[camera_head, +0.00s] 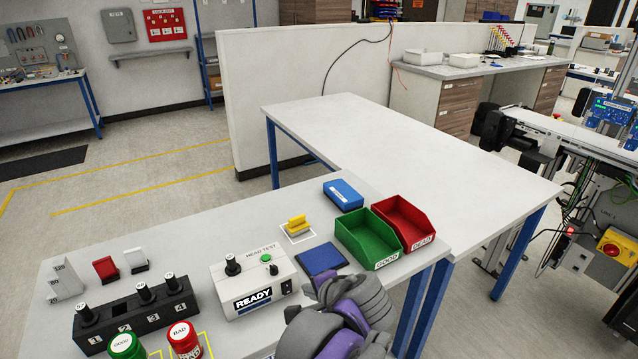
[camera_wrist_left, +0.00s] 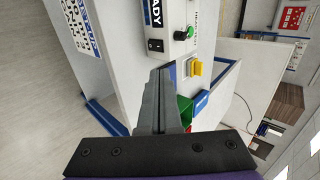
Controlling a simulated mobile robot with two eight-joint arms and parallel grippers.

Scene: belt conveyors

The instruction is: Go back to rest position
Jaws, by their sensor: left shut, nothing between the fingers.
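My left gripper (camera_head: 326,286), grey and purple, is at the bottom middle of the head view, over the front edge of the near table by the blue pad. Its grey fingers point up the picture in the left wrist view (camera_wrist_left: 165,85). They are shut together with nothing between them. In the head view the hand covers part of the table edge, and its fingertips are hard to make out. My right gripper is in neither view.
A green bin (camera_head: 368,240) and a red bin (camera_head: 405,220) stand right of a blue pad (camera_head: 310,259). A white READY box (camera_head: 254,285) and a black holder (camera_head: 135,317) stand to the left. The white table (camera_head: 400,140) behind is bare.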

